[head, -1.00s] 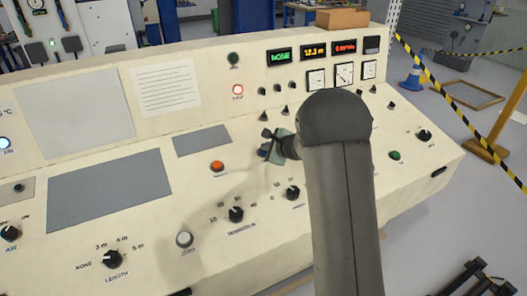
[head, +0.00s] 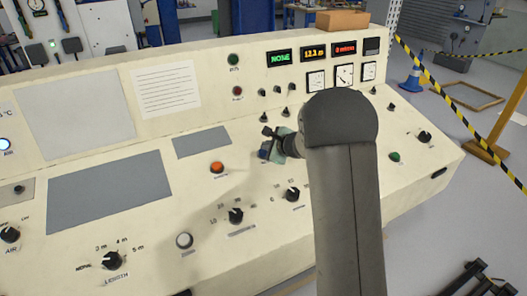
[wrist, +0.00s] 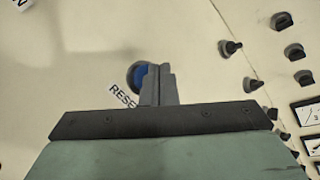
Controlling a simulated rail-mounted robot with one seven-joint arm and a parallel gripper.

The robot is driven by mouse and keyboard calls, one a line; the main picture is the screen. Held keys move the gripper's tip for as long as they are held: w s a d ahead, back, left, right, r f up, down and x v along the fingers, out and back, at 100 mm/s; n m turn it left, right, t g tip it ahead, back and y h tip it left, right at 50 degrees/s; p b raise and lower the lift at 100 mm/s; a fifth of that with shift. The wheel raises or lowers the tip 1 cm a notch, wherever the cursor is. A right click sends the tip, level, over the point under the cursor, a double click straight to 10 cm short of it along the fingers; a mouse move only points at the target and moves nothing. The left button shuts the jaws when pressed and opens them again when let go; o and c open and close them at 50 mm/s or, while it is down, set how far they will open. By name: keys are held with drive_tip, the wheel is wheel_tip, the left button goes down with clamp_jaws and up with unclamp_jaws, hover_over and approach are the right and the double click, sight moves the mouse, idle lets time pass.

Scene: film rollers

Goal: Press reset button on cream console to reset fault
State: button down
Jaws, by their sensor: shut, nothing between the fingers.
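The cream console (head: 110,215) fills most of the head view. Its blue reset button (wrist: 140,74) shows in the wrist view, with a dark ring and a label reading RESE, the rest covered. My gripper (wrist: 158,72) is shut and empty, its fingers over the right part of the button; I cannot tell whether they touch it. In the head view the blue button (head: 264,154) shows just beside my gripper (head: 268,137), partly hidden by it. The red fault lamp (head: 238,91) on the upright panel is dark.
An orange button (head: 217,167) and several black knobs, such as this one (head: 236,215), stand near my gripper. A striped barrier tape (head: 440,85) hangs beyond the console's right end.

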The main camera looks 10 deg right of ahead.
drive_tip(key=shift+r, duration=0.1)
drive_tip(key=r+p, duration=0.1)
drive_tip(key=r, duration=0.1)
drive_tip(key=s+r+p, duration=0.1)
drive_tip(key=r, duration=0.1)
drive_tip(key=shift+d+r, duration=0.2)
drive_tip(key=shift+r, duration=0.15)
drive_tip(key=shift+s, duration=0.1)
idle(0.7)
drive_tip(key=s+a+r+n+g, duration=0.1)
drive_tip(key=s+a+n+g, duration=0.2)
drive_tip(key=s, duration=0.4)
drive_tip(key=s+a+r+n+g+y, duration=0.1)
drive_tip(key=s+a+n, duration=0.1)
drive_tip(key=s+n, duration=0.35)
drive_tip(key=s+a+r+n+g, duration=0.2)
drive_tip(key=s+a+n, duration=0.1)
drive_tip(key=s, duration=0.6)
drive_tip(key=s+d+f+n+g+h, duration=0.1)
drive_tip(key=s+d+n+h, duration=0.1)
drive_tip(key=s, duration=0.5)
drive_tip(key=s+d+f+n+g+h, duration=0.1)
drive_tip(key=s+d+n+h, duration=0.1)
drive_tip(key=s+n, duration=0.2)
drive_tip(key=s+d+f+n+g+h, duration=0.1)
drive_tip(key=s+n, duration=0.3)
drive_tip(key=s, duration=0.7)
drive_tip(key=shift+d+f+g+h, duration=0.3)
drive_tip(key=shift+d+g+h, duration=0.3)
drive_tip(key=shift+d, duration=0.25)
